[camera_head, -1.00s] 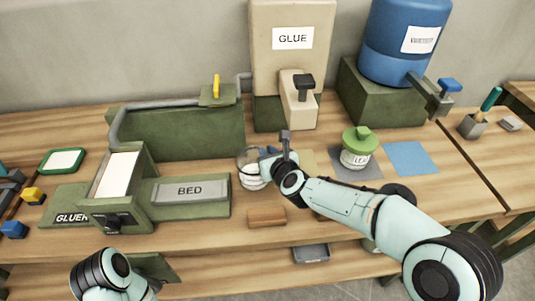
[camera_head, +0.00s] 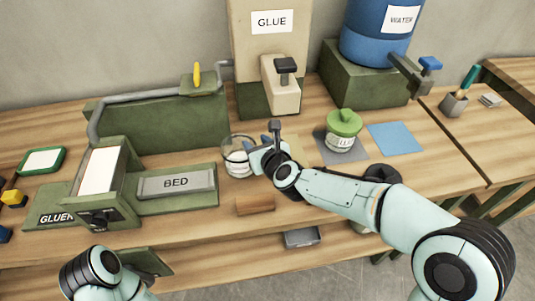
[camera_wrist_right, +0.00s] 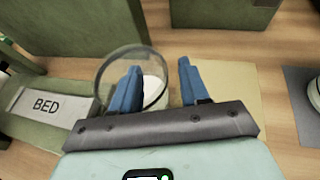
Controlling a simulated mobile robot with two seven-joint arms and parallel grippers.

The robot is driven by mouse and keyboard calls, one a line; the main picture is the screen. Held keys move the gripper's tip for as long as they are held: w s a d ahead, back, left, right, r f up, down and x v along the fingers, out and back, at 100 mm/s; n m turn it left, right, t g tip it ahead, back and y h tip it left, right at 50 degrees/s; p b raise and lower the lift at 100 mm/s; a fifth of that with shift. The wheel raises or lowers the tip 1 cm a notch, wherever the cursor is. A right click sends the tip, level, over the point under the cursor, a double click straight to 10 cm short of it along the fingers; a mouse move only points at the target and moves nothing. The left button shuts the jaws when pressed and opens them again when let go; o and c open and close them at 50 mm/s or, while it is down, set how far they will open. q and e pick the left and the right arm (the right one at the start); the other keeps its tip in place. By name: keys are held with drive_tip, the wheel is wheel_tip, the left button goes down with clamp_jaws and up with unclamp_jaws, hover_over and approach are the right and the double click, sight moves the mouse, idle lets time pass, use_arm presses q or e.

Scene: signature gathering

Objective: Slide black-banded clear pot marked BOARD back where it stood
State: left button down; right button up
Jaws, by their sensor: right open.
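A clear round pot (camera_head: 237,163) with a dark band at its rim and pale contents stands on the bench, right of the BED plate; no BOARD lettering is readable. My right gripper (camera_head: 265,150) is just to its right. In the right wrist view the blue fingers (camera_wrist_right: 158,88) are spread apart. The left finger overlaps the clear pot (camera_wrist_right: 118,70) in the picture; the right finger is over a tan mat (camera_wrist_right: 240,95). Whether a finger touches the pot I cannot tell. My left forearm shows at bottom left, its gripper out of sight.
A green-lidded jar (camera_head: 343,122) stands on a grey mat (camera_head: 361,153), beside a blue mat (camera_head: 394,138). The GLUE dispenser (camera_head: 270,50) stands behind the pot, the WATER barrel (camera_head: 378,35) at back right. A brown block (camera_head: 254,204) lies in front; the BED machine (camera_head: 163,130) is left.

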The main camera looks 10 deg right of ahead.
drive_tip(key=v, duration=1)
drive_tip(key=shift+d, duration=0.1)
